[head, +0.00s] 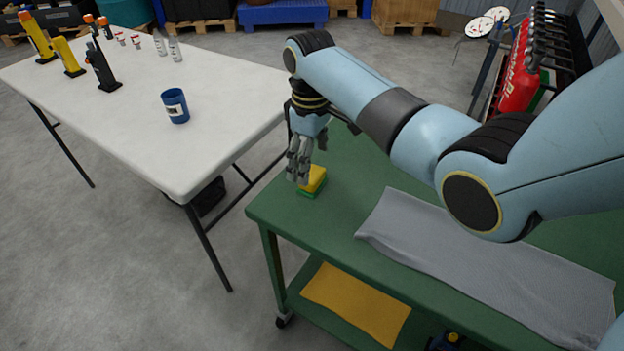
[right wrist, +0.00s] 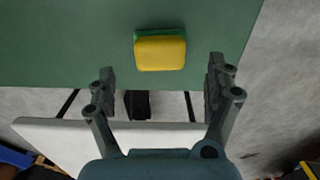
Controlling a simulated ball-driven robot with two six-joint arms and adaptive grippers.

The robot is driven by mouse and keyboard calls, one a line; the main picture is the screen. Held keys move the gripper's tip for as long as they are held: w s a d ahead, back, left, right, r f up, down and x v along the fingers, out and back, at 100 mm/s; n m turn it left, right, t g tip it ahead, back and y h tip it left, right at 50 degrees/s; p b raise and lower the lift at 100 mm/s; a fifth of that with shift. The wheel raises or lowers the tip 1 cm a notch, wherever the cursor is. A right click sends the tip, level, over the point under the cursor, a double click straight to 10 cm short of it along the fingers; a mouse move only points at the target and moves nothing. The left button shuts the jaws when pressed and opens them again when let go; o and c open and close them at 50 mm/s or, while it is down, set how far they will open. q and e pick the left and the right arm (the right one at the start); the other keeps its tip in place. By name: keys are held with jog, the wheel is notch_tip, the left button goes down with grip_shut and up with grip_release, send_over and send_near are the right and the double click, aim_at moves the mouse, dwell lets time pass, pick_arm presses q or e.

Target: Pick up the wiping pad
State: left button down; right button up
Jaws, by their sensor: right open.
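The wiping pad (head: 313,181) is a small yellow block with a green layer, lying near the left corner of the green cart top. In the right wrist view the pad (right wrist: 160,52) lies ahead of the fingertips, roughly centred between them. My right gripper (head: 298,172) is over the cart corner, just left of the pad in the head view and partly in front of it. In the right wrist view its two fingers (right wrist: 162,78) are spread wide with nothing between them. I cannot tell its exact height above the cart. My left gripper is in neither view.
A grey cloth (head: 410,225) lies on the green cart (head: 268,213), right of the pad. A yellow cloth (head: 355,300) lies on its lower shelf. A white table (head: 130,125) with a blue cup (head: 175,106) stands left, across a gap.

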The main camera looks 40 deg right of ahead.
aim_at(312, 173)
jog(key=f, duration=0.4)
jog(key=shift+s+b, duration=0.2)
jog(key=shift+b, duration=0.1)
jog(key=shift+f, duration=0.45)
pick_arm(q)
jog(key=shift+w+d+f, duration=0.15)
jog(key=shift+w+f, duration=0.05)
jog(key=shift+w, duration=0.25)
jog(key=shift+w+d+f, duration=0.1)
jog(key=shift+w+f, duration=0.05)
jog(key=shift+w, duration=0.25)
pick_arm(e)
jog(key=shift+r, duration=0.1)
jog(key=shift+c, duration=0.2)
jog(key=c, duration=1.2)
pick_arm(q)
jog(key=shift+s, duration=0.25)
pick_arm(e)
jog(key=shift+r, duration=0.1)
